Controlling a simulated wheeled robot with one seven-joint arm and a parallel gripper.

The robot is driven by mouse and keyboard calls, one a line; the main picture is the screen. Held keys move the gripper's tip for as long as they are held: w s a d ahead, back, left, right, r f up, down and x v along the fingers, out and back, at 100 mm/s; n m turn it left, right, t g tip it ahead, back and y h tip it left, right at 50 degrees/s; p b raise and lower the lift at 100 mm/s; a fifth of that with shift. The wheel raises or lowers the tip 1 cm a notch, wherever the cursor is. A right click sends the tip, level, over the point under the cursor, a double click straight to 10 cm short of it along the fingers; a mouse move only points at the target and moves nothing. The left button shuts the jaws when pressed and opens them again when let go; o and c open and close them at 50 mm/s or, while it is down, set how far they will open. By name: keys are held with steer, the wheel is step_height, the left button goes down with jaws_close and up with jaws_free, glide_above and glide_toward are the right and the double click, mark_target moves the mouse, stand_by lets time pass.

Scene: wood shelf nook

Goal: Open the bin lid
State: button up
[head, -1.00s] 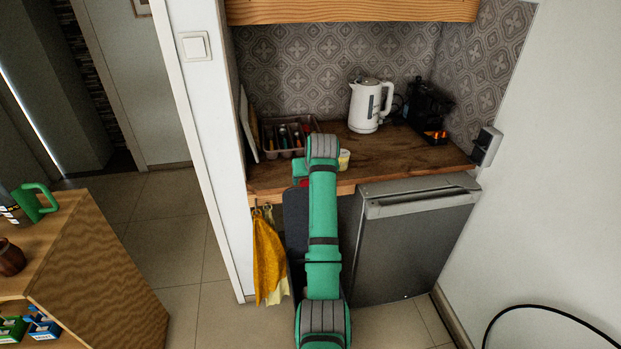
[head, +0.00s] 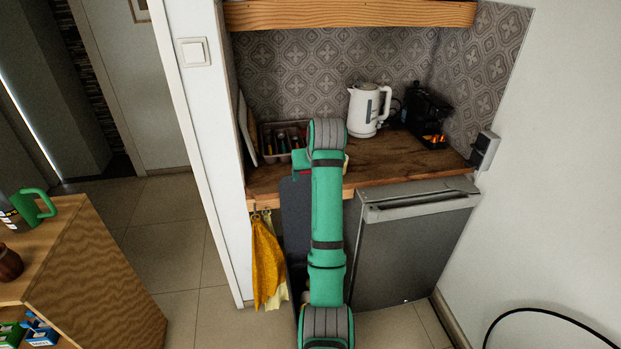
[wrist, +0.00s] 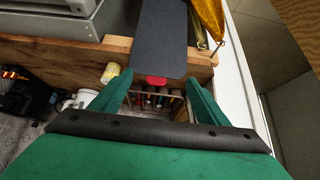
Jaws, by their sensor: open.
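The bin lid (head: 296,215) is a dark grey panel in front of the counter, left of the fridge. It stands raised, its upper end overlapping the counter's front edge in the head view. In the wrist view the lid (wrist: 160,38) runs from the top edge down to a red tab (wrist: 157,81) at its end. My gripper (wrist: 158,78) is open, with one green finger on each side of the red tab in the picture. I cannot tell whether a finger touches it. In the head view my arm covers the fingertips and part of the lid; the bin body is mostly hidden.
The wooden counter (head: 395,160) holds a white kettle (head: 368,110), a black coffee machine (head: 428,112) and a utensil tray (head: 268,145). The fridge (head: 415,245) stands close right of the lid. Yellow towels (head: 266,260) hang close on its left.

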steer(key=shift+s+d+r, duration=0.1)
steer(key=shift+s+r, duration=0.1)
steer(key=shift+r, duration=0.15)
